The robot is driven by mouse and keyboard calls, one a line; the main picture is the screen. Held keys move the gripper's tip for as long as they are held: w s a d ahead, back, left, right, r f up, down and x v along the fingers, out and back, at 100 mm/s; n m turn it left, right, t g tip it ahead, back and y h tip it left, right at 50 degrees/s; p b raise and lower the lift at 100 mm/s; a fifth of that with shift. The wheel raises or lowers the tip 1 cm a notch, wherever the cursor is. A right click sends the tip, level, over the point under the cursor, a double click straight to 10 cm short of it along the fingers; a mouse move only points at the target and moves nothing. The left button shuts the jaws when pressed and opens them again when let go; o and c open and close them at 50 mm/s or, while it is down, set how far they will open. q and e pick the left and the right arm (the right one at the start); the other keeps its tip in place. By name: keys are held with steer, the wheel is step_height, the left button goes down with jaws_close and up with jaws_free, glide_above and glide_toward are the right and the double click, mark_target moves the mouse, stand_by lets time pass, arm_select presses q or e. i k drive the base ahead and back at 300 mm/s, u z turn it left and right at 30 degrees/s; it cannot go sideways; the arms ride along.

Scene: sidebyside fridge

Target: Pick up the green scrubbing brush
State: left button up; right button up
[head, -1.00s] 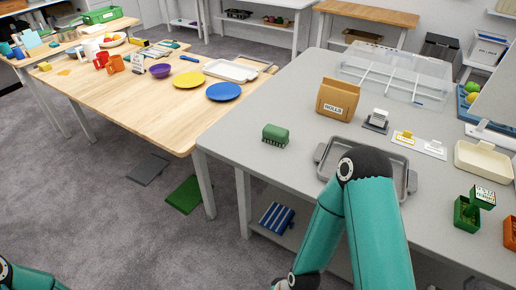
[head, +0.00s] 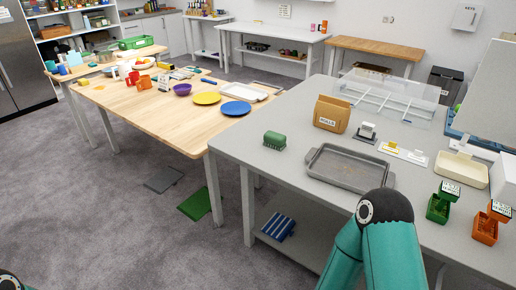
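The green scrubbing brush (head: 274,140) sits on the grey table (head: 262,168), near its left edge, with its bristles facing down. It is left of the grey metal tray (head: 348,170) and apart from it. My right arm, teal with a black joint, comes in from the bottom, in front of the tray. Its gripper is out of view. Only a small dark piece of my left arm shows at the bottom left corner, and its gripper is out of view too. Nothing covers the brush.
A cardboard holder (head: 332,114) stands behind the tray, with a clear divided organizer (head: 385,98) behind it. Green (head: 438,208) and orange (head: 485,228) boxes stand at the right. A wooden table (head: 150,108) with plates is at the left. The grey table is clear around the brush.

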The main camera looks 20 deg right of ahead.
mark_target(276, 141)
steer(key=z, duration=0.2)
steer(key=i, duration=0.9)
steer(key=u, duration=0.25)
steer(key=k, duration=0.75)
steer(key=z, duration=0.2)
steer(key=i, duration=0.7)
